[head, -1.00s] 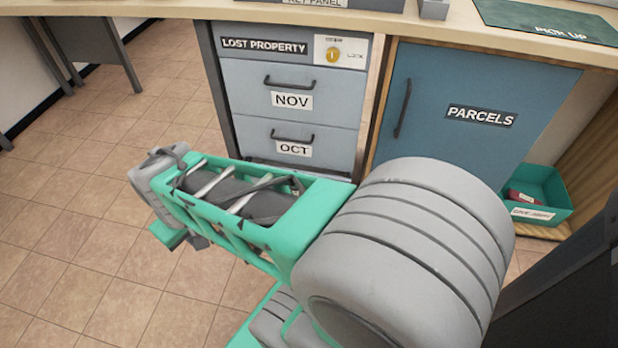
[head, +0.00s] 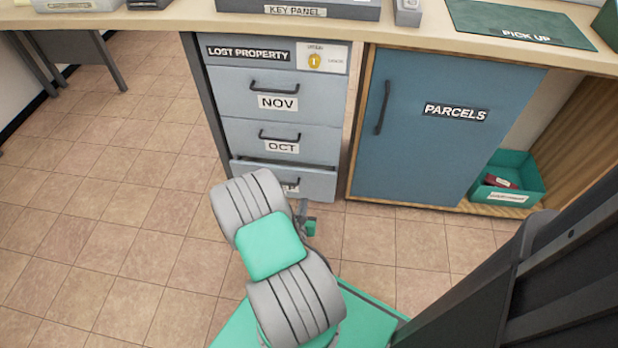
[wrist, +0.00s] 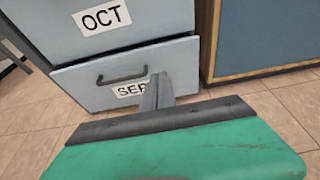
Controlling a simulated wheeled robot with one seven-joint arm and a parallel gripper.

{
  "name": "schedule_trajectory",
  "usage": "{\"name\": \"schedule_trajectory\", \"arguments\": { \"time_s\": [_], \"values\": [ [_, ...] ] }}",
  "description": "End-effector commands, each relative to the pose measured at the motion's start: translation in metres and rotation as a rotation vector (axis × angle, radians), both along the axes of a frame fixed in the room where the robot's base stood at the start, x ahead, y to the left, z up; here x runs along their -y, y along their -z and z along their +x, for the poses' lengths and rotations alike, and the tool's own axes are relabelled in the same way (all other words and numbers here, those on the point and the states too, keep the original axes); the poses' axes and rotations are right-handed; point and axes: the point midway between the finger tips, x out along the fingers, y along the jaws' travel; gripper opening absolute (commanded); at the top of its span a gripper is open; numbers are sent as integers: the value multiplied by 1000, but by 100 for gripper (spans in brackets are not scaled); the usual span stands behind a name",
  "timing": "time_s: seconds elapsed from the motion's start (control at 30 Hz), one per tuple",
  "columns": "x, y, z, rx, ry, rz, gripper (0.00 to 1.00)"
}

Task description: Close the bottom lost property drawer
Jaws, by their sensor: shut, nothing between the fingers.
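The bottom lost property drawer (head: 310,182) is a pale blue-grey front below the OCT drawer in the head view. A dark gap along its top shows that it stands a little open. In the wrist view the bottom drawer (wrist: 90,92) has a dark handle and a label reading SEP, partly covered by my gripper fingers. My gripper (wrist: 157,84) is shut and empty, with its fingers pointing at the drawer front just right of the handle. I cannot tell whether they touch it. In the head view my arm hides most of the gripper.
The NOV drawer (head: 300,90) and OCT drawer (head: 310,142) above look shut. To the right is the closed PARCELS door (head: 440,150), with a green bin (head: 530,180) beyond it. The counter (head: 180,18) overhangs above. Tiled floor (head: 120,230) is clear at the left.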

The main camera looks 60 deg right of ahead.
Motion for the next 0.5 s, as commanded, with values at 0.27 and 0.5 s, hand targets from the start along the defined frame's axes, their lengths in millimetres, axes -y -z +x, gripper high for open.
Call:
{"name": "schedule_trajectory", "arguments": {
  "time_s": [0.27,0.5],
  "values": [
    [45,17,18,9,9,-2,0],
    [91,31,38,13,9,-2,0]
  ]
}}
